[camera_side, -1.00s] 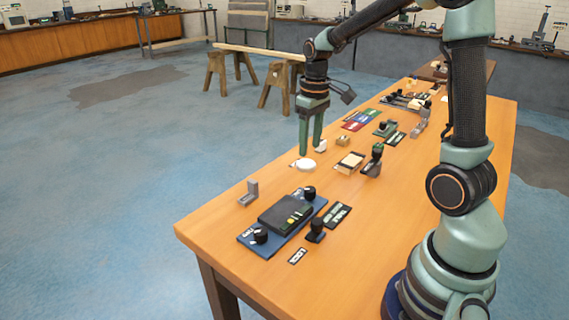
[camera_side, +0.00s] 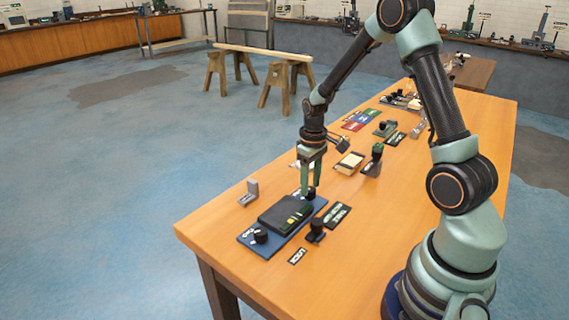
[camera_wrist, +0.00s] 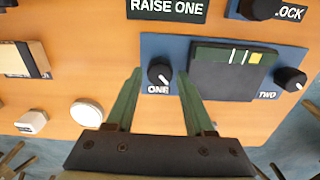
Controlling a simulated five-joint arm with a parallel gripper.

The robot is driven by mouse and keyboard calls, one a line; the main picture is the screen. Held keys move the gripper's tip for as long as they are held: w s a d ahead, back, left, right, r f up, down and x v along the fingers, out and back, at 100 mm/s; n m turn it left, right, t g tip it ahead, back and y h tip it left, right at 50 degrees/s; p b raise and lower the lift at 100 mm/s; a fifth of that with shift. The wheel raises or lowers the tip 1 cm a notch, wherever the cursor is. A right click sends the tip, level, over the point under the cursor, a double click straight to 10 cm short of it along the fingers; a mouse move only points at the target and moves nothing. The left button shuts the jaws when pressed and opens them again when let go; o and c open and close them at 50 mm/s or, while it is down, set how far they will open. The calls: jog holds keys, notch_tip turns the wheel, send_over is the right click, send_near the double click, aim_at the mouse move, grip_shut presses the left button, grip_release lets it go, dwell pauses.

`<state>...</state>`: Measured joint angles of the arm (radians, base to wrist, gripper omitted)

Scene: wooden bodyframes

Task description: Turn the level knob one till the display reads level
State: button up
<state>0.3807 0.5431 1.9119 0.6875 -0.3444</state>
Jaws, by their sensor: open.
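The blue level panel (camera_side: 245,239) lies on the table with a dark display unit (camera_side: 285,213) on it. In the wrist view the display (camera_wrist: 222,72) shows two pale vertical lines and a yellow square near its top edge. Black knob one (camera_wrist: 160,72), labelled ONE, is at the panel's left end there. Black knob two (camera_wrist: 290,79), labelled TWO, is at the other end. My gripper (camera_wrist: 157,74) is open, its green fingers on either side of knob one with a visible gap. In the side view my gripper (camera_side: 311,188) points down at knob one, partly hiding it.
A RAISE ONE label (camera_wrist: 166,8) and a black LOCK knob (camera_side: 317,226) sit beside the panel. A white disc (camera_wrist: 87,112) and a white block (camera_wrist: 32,122) lie nearby. A grey bracket (camera_side: 250,192) stands left of the panel in the side view.

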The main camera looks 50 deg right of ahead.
jog(key=shift+f, duration=0.45)
grip_shut()
jog(key=shift+m, duration=1.7)
grip_release()
jog(key=shift+r, duration=0.15)
